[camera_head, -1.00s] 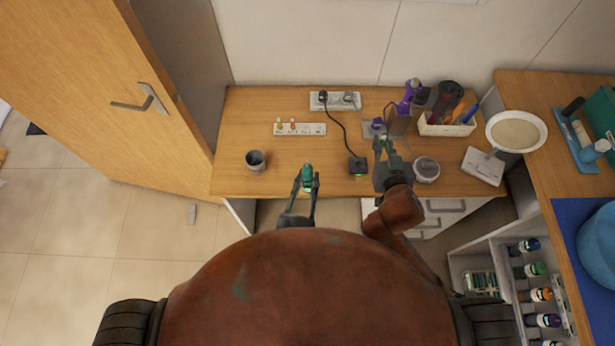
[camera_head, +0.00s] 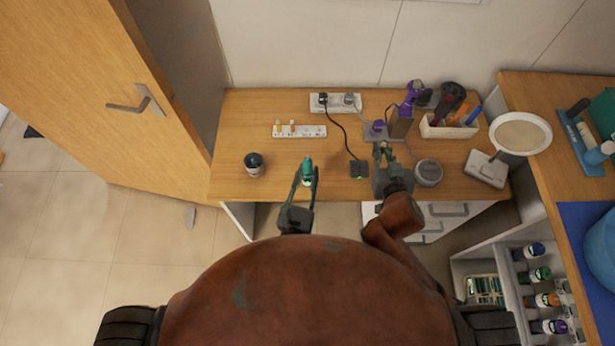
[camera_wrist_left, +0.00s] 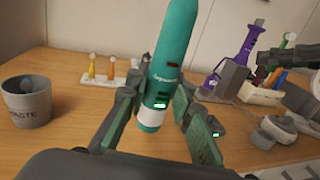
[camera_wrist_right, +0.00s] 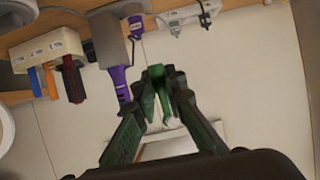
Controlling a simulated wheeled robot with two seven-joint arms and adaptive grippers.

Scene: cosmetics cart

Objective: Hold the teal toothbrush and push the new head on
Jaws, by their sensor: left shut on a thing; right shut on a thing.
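The teal toothbrush handle (camera_head: 307,165) stands close to upright in my left gripper (camera_head: 306,182), which is shut on it above the front of the desk. The left wrist view shows its teal body (camera_wrist_left: 177,45) and white base between the fingers (camera_wrist_left: 155,115). My right gripper (camera_head: 382,150) is up to the right, apart from the handle. In the right wrist view its fingertips (camera_wrist_right: 165,82) are close together around a small pale and green piece (camera_wrist_right: 167,118), probably the new head, mostly hidden by the fingers.
A grey waste cup (camera_head: 255,165) stands left with something dark inside. Behind are a white rack (camera_head: 300,131) with coloured heads and a power strip (camera_head: 335,102).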

